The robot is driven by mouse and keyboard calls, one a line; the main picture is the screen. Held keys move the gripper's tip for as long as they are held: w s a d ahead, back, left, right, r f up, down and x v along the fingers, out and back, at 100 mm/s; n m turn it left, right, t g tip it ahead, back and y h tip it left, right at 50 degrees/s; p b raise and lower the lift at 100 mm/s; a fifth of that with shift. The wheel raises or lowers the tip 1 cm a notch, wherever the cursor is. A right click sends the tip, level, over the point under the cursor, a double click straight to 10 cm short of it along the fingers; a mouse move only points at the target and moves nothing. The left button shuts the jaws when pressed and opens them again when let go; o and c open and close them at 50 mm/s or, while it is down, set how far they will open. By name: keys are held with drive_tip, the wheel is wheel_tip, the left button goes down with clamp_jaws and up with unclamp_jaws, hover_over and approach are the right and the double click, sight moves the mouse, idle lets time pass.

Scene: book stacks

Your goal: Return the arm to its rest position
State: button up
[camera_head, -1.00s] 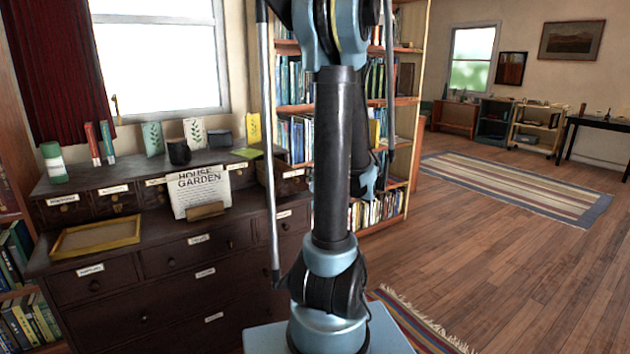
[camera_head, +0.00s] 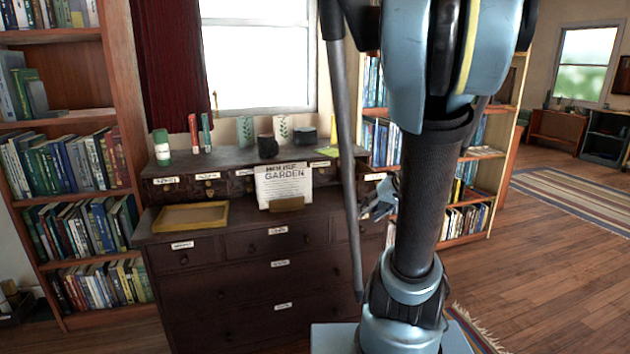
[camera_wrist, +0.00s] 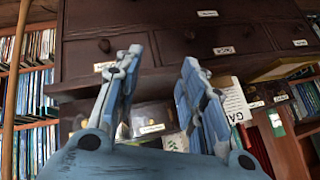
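My arm (camera_head: 432,190) stands upright at the right of the middle in the head view, and its upper part runs out of the top of the picture. My gripper (camera_head: 378,202) shows partly beside the arm, in front of the bookcase and the right end of the dresser. In the wrist view my gripper (camera_wrist: 160,62) has its two blue fingers spread well apart. Nothing is held between them. The dresser fills the wrist view beyond the fingers, seen upside down.
A dark dresser (camera_head: 240,262) stands at the left of the arm, with a yellow tray (camera_head: 190,217) and a House Garden sign (camera_head: 284,184) on it. Bookcases (camera_head: 75,130) flank it. Open wooden floor (camera_head: 540,270) lies at the right, with a striped rug (camera_head: 580,205).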

drive_tip(key=s+f+g+h, duration=0.2)
drive_tip(key=s, duration=0.7)
drive_tip(key=s+d+f+m+g+h, duration=0.1)
drive_tip(key=s+f+g+h, duration=0.1)
drive_tip(key=s, duration=0.7)
drive_tip(key=shift+f+h, duration=0.5)
drive_tip(key=shift+f, duration=0.15)
drive_tip(key=shift+w+f, duration=0.2)
drive_tip(key=shift+w, duration=0.3)
drive_tip(key=shift+c, duration=0.4)
